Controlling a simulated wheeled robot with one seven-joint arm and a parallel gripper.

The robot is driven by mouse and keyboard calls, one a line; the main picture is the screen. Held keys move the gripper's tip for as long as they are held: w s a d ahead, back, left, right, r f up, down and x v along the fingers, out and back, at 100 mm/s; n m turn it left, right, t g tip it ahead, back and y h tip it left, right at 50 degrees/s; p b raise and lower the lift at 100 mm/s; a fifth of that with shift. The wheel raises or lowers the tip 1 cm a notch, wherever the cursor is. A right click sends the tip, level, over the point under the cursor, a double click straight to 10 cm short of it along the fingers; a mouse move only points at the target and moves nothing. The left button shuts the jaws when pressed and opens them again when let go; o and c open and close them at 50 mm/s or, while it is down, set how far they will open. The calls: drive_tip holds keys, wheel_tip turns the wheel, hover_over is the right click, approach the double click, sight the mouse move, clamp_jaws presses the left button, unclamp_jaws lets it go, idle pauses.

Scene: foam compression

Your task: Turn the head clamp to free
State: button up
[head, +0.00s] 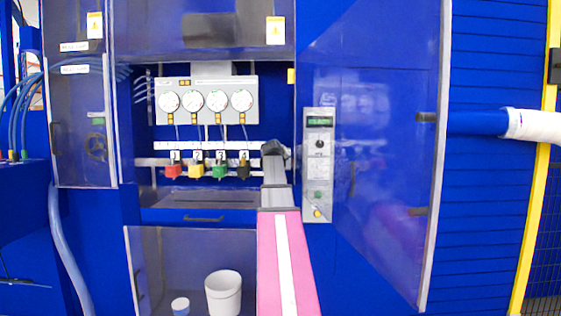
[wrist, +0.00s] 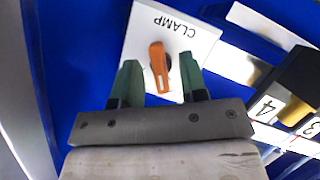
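The head clamp switch is an orange knob (wrist: 160,68) on a white plate marked CLAMP (wrist: 185,35) in the wrist view. My gripper (wrist: 159,68) is open, with one green finger on each side of the knob. A narrow gap shows between each finger and the knob, so they look apart. In the head view my gripper (head: 272,149) is at the right end of the row of numbered blocks, at the end of my grey and pink arm. The clamp knob is hidden there behind my gripper.
Blocks numbered 1 to 4 (head: 219,169) sit just left of my gripper, the black one (head: 244,171) closest. Gauges (head: 217,101) are above. A control panel (head: 318,165) and an open clear door (head: 375,150) are on the right. A white bucket (head: 223,293) stands below.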

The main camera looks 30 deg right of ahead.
drive_tip(key=v, duration=1.1)
drive_tip(key=shift+w, duration=0.1)
drive_tip(key=w+d+r+m+g+y, duration=0.1)
drive_tip(key=w+r+m+g+y, duration=0.15)
drive_tip(key=w+r+g, duration=0.4)
drive_tip(key=d+f+g, duration=0.1)
drive_tip(key=d+f, duration=0.1)
drive_tip(key=f, duration=0.1)
drive_tip(key=w+d+f+g, duration=0.1)
drive_tip(key=d+f, duration=0.1)
drive_tip(key=f, duration=0.1)
drive_tip(key=d+f+g, duration=0.1)
drive_tip(key=d+f, duration=0.1)
drive_tip(key=f, duration=0.1)
drive_tip(key=shift+w, duration=0.4)
clamp_jaws()
